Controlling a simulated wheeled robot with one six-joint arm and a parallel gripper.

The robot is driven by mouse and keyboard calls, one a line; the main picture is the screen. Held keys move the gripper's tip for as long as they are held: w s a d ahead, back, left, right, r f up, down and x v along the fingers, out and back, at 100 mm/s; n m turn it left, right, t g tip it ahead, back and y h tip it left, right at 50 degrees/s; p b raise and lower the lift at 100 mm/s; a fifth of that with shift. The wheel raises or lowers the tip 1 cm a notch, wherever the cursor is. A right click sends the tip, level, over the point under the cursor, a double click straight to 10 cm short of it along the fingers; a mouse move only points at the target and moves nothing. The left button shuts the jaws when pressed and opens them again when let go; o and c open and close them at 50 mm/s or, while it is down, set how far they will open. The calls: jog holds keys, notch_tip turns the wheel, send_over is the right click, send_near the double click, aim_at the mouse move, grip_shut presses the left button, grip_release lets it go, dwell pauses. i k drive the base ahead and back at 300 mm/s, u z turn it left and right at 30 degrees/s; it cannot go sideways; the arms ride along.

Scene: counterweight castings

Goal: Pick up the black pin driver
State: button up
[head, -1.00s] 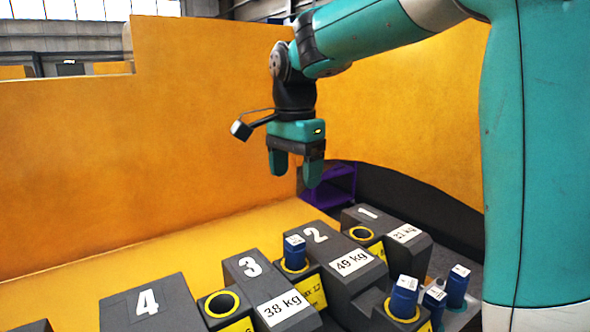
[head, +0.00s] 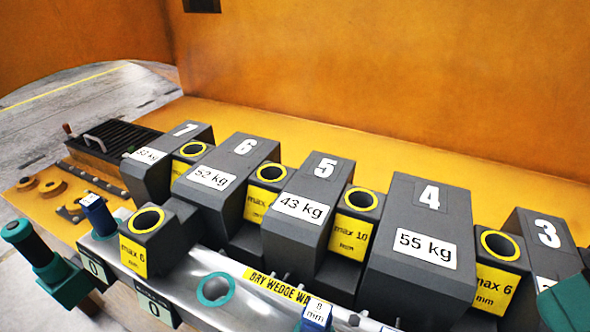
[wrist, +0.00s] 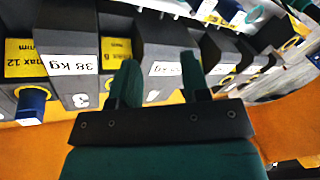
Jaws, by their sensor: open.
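I cannot clearly pick out a black pin driver. A dark upright cylinder with a teal collar (head: 38,252) stands in a teal block at the far left of the head view; it may be the driver, but I cannot tell. My gripper (wrist: 160,64) shows in the wrist view with its two teal fingers apart and nothing between them. It points over the numbered castings, near the 38 kg block (wrist: 68,63) numbered 3. A teal part of my arm shows at the lower right edge of the head view; the gripper's fingers are not clear there.
Grey weight blocks, including the 55 kg block (head: 427,200), stand in a row with yellow-ringed sockets between them. A metal rail (head: 200,262) runs in front, with a blue pin (head: 98,215). A black slatted box (head: 118,140) lies behind at left. An orange wall stands behind.

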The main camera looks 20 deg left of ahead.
aim_at(49, 264)
jog(key=u, duration=2.4)
